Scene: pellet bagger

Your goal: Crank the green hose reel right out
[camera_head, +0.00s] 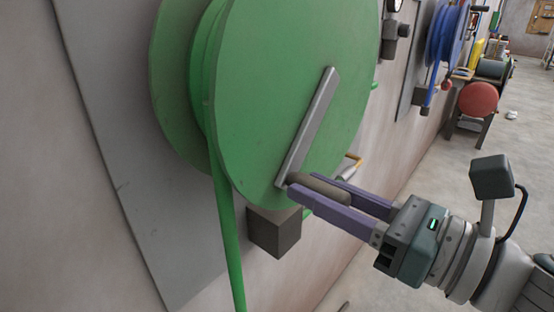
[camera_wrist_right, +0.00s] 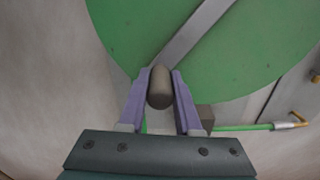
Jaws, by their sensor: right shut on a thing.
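The green hose reel (camera_head: 270,90) is mounted on a grey wall plate (camera_head: 120,130) and fills the upper middle of the head view. A grey crank arm (camera_head: 308,125) runs down across its face to a brown-grey handle (camera_head: 322,187) at the lower end. My right gripper (camera_head: 318,193) is shut on the handle, its purple fingers on either side. The right wrist view shows the handle (camera_wrist_right: 160,88) between the fingers, with the reel face (camera_wrist_right: 210,40) behind. A green hose (camera_head: 226,230) hangs down from the reel. My left gripper is not in view.
A dark box (camera_head: 274,232) sits just under the reel, close to my right gripper. A hose nozzle (camera_wrist_right: 290,125) shows at right in the wrist view. Further along the wall are a blue reel (camera_head: 446,35) and a red round object (camera_head: 478,99) by a bench. The floor at right is mostly clear.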

